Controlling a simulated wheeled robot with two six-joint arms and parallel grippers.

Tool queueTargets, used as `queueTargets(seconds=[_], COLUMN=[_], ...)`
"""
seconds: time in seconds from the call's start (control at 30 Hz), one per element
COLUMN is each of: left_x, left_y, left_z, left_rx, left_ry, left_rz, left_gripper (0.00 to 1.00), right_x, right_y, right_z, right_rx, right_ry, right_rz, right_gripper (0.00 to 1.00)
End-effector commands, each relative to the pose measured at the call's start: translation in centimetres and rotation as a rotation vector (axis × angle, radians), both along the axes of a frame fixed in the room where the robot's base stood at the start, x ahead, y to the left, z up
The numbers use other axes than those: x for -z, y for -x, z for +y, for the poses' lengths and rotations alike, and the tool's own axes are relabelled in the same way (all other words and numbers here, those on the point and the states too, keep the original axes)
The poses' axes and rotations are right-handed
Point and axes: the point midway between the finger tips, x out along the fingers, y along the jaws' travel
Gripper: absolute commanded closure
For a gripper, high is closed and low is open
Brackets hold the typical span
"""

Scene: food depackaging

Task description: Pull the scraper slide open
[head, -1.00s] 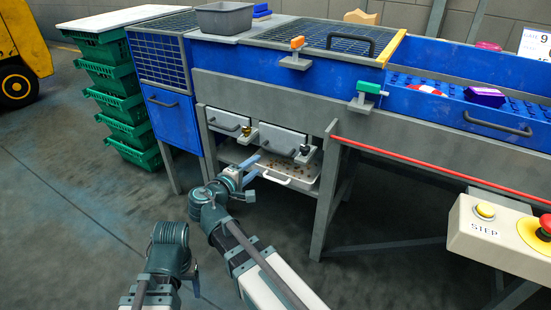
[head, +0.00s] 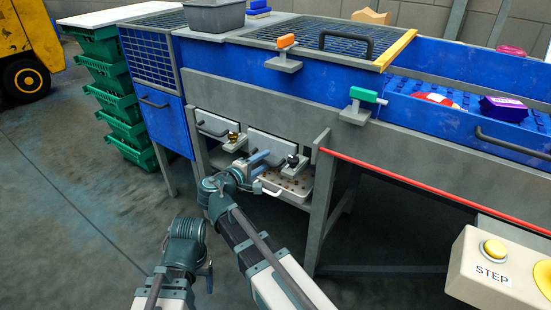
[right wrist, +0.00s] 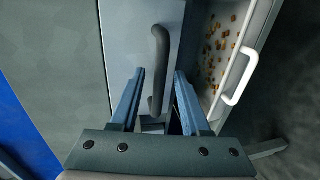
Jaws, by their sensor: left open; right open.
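Two grey slide fronts sit under the machine: a left one (head: 211,123) and a right one (head: 272,145). No readable label shows which is the scraper slide. My right gripper (head: 263,169) is open in front of the right front. In the right wrist view, its open fingers (right wrist: 158,78) lie either side of a dark bar handle (right wrist: 160,48) on a grey front (right wrist: 128,35), and they do not close on it. The front looks pushed in. My left gripper (head: 208,277) hangs low, empty and away from the slides, its jaws mostly hidden.
Below the fronts is a crumb tray (head: 297,190) with a white handle, also in the right wrist view (right wrist: 241,78). A brass knob (head: 234,138) and a black knob (head: 292,160) stand by the fronts. A grey leg (head: 320,205) is to the right.

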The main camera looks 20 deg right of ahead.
Motion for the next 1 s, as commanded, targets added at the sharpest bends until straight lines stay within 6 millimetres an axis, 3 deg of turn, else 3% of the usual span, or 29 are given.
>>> queueTargets(seconds=[0.33, 0.6, 1.0], left_x=[0.14, 0.14, 0.14], left_y=[0.02, 0.01, 0.02], left_z=[0.02, 0.02, 0.01], left_rx=[-0.001, -0.001, -0.001], left_ry=[0.000, 0.000, 0.000], left_rz=[0.000, 0.000, 0.000], left_gripper=[0.30, 0.30, 0.30], right_x=[0.13, 0.14, 0.15], right_y=[-0.20, -0.19, -0.19], right_z=[0.11, 0.10, 0.08], right_rx=[-0.001, 0.000, 0.000], right_ry=[0.000, 0.000, -0.001], right_rz=[0.000, 0.000, 0.001], right_gripper=[0.53, 1.00, 1.00])
